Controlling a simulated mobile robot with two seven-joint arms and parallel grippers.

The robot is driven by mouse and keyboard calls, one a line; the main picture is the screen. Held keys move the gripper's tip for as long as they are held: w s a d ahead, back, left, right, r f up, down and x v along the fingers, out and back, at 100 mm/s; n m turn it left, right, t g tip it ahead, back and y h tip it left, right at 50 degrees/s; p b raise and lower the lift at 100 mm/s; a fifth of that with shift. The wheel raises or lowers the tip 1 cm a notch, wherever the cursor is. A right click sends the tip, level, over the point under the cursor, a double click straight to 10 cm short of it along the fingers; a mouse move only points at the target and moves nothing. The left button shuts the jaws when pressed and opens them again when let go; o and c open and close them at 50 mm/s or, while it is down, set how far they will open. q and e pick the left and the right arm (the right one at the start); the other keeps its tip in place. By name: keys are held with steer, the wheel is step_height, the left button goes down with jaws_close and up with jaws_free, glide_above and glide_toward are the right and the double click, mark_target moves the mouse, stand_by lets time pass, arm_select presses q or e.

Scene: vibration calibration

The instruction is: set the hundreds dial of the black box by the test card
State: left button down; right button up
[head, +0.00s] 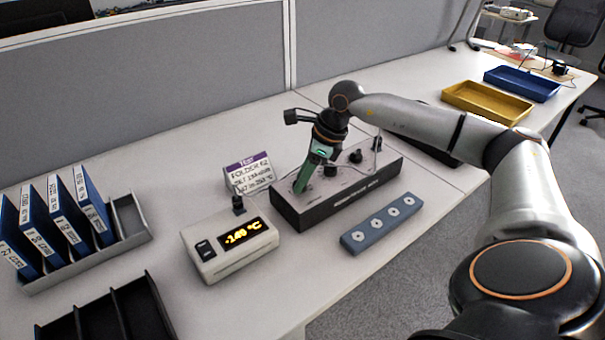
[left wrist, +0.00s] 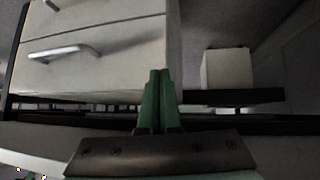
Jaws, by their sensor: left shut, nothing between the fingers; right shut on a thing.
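The black box (head: 345,203) stands on the white table, with a grey top and a row of black dials such as this one (head: 356,156). My right gripper (head: 302,186) points down at the left end of the row, shut on the leftmost dial, which its green fingers hide. The dial markings are too small to read. The test card (head: 249,173), white with a purple top band, stands behind the box's left end; its text is only partly legible. My left gripper (left wrist: 158,100) is shut and empty in the left wrist view, away from the box.
A beige meter (head: 233,246) with a lit yellow display stands left of the box. A blue-grey block (head: 381,223) with several white round spots lies in front. Blue folders (head: 42,233) stand at left. Yellow (head: 487,103) and blue (head: 522,84) trays lie back right. White drawers (left wrist: 95,55) face my left gripper.

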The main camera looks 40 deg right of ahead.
jaws_close()
steer(key=shift+m, duration=0.4)
steer(key=shift+a+m+t+h, duration=0.1)
steer(key=shift+m+t+h, duration=0.3)
steer(key=shift+m, duration=0.85)
steer(key=shift+a+m+t+h, duration=0.1)
steer(key=shift+m+h, duration=0.5)
steer(key=shift+m, duration=0.65)
steer(key=o, duration=0.9)
jaws_free()
steer(key=shift+o, duration=0.2)
steer(key=a+p+v, duration=0.1)
steer(key=v, duration=1.1)
steer(key=shift+d+r, duration=0.3)
steer(key=shift+d, duration=0.2)
